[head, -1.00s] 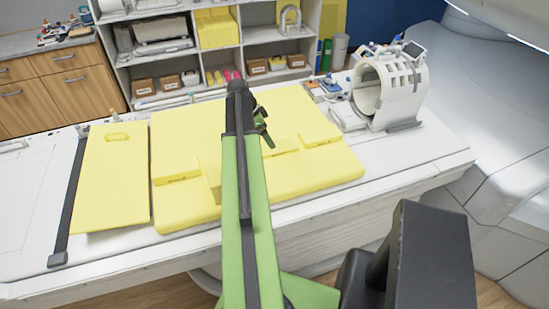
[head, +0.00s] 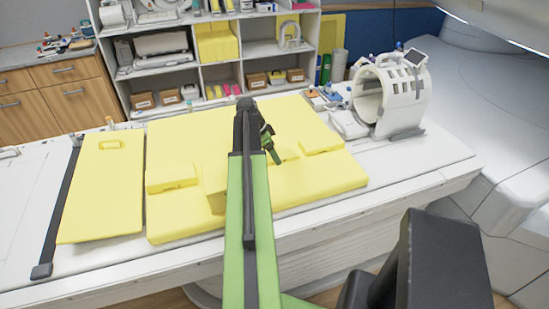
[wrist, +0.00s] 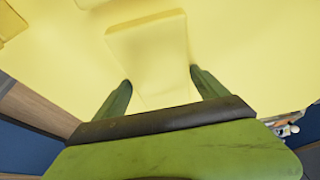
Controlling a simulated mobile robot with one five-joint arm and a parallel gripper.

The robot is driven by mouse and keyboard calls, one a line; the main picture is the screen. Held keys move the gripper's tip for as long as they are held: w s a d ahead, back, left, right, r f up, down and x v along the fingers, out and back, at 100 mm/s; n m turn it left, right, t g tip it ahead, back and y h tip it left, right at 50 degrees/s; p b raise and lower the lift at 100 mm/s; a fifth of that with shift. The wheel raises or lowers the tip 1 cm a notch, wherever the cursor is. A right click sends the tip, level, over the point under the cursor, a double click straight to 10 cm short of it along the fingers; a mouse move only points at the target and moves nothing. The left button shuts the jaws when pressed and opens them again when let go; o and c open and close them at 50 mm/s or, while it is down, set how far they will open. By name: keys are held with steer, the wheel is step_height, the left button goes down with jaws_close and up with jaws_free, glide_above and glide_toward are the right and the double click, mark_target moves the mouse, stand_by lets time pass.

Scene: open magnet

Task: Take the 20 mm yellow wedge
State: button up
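Several yellow pads lie on a large yellow mat (head: 310,182): a left pad (head: 170,177), a tall middle block (head: 213,184), a right pad (head: 320,140) and a low pad (head: 286,153) partly behind my gripper. I cannot tell by size which is the 20 mm wedge. My gripper (head: 271,148) is over the mat beside the low pad, pointing down. In the wrist view, my gripper (wrist: 162,88) is open, its two green fingers apart. A pale yellow pad (wrist: 148,48) extends ahead, its near end between the fingers; contact is unclear.
A flat yellow board with a handle slot (head: 100,190) lies left on the white table (head: 440,165). A white ring-shaped coil (head: 392,95) and small items stand at the right back. Shelves (head: 200,75) are behind, and the scanner (head: 500,110) is at right.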

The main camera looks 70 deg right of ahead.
steer(key=c, duration=0.9)
steer(key=shift+r, duration=0.15)
